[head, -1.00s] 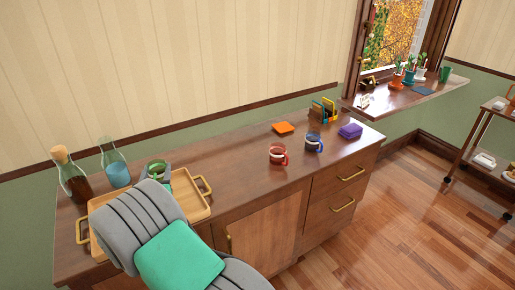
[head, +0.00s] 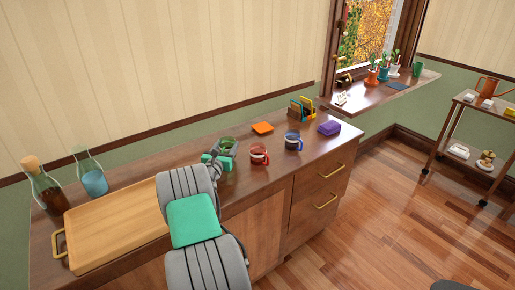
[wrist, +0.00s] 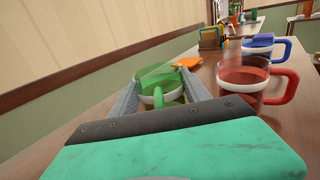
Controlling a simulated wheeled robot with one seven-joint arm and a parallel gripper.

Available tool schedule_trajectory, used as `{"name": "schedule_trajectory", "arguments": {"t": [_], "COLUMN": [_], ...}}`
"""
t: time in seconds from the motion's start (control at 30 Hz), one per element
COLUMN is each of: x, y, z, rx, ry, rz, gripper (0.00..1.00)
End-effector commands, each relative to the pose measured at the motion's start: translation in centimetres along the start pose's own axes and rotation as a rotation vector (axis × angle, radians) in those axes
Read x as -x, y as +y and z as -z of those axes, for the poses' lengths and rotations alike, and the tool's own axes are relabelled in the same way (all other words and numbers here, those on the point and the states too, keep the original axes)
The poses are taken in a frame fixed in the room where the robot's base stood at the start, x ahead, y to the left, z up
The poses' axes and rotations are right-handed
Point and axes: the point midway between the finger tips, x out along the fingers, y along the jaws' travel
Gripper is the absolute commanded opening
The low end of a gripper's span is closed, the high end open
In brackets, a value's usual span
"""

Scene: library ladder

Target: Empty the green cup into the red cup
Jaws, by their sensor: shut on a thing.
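My gripper (head: 225,150) is shut on the green cup (head: 228,143), a clear cup with green parts. In the wrist view the green cup (wrist: 158,94) sits between the two grey fingers, its green handle towards the camera. It looks close to upright; its contents are not clear. The red cup (head: 259,156) stands upright on the cabinet top, just right of my gripper. In the wrist view the red cup (wrist: 242,76) is to the right, apart from the green cup, with its red handle pointing right.
A blue cup (head: 293,142) stands right of the red cup. An orange square (head: 262,128), a purple box (head: 329,128) and a holder (head: 302,110) are behind. An empty wooden tray (head: 110,228) and two glass bottles (head: 46,187) (head: 91,174) are on the left.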

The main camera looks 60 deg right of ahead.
Motion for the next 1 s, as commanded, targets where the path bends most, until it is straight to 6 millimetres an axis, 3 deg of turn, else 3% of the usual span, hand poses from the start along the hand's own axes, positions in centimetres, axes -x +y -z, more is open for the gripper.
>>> {"name": "schedule_trajectory", "arguments": {"t": [0.33,0.67,1.0], "x": [-0.6,-3.4,-3.1], "y": [-0.4,-1.5,-3.0], "z": [-0.1,-0.5,-1.2], "rx": [-0.037,-0.187,-0.356], "ry": [-0.002,-0.003,-0.002], "rz": [0.003,0.000,0.000], "gripper": [0.07,0.07,0.07]}}
